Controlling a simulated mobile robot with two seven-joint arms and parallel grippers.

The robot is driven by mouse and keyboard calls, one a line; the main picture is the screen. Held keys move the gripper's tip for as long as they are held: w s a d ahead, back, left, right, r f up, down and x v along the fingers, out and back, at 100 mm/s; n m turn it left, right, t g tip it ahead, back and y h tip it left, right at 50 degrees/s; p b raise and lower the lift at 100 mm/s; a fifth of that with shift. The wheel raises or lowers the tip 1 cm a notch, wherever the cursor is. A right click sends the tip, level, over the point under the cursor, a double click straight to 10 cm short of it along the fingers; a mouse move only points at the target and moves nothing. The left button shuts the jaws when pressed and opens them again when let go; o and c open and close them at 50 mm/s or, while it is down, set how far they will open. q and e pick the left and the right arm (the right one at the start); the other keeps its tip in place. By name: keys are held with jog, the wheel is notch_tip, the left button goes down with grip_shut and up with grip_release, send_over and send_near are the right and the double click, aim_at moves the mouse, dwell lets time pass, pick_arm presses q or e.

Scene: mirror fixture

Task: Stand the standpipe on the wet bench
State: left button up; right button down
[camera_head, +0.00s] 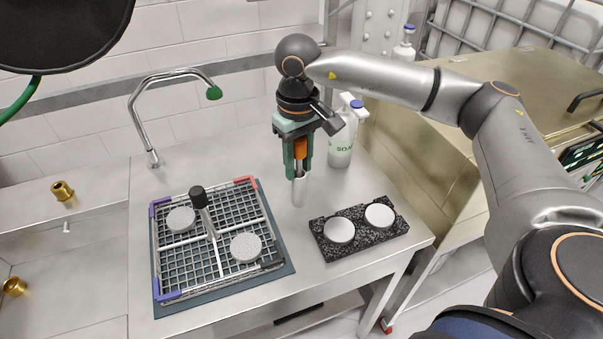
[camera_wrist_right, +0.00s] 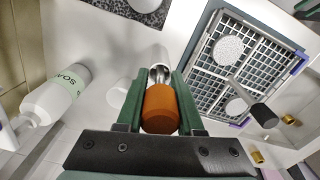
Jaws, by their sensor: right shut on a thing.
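My right gripper (camera_head: 299,172) points down over the wet bench (camera_head: 185,325), between the rack and the soap bottle. Its green fingers are shut on the standpipe, an upright piece with an orange-brown upper part (camera_head: 300,148) and a shiny metal lower end. The orange part also shows between the fingers in the right wrist view (camera_wrist_right: 160,108), with the metal end (camera_wrist_right: 159,72) beyond it. A pale white shape is close to its lower end; I cannot tell whether the pipe touches the bench. My left gripper is not in view.
A grid rack (camera_head: 170,255) with pale discs and a black-topped post stands at left on a dark mat. A speckled black block (camera_head: 365,238) with two discs is at right. A soap bottle (camera_head: 341,150) stands behind, a curved tap (camera_head: 140,120) at back left.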

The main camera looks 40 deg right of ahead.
aim_at(302, 170)
jog(key=f, duration=0.2)
jog(key=d+f, duration=0.1)
jog(key=shift+w+f+p, duration=0.15)
jog(key=shift+f+p, duration=0.15)
jog(key=shift+f, duration=0.35)
jog(key=shift+f, duration=0.2)
jog(key=c, duration=0.5)
grip_release()
jog(key=shift+c, duration=0.2)
jog(key=shift+r, duration=0.15)
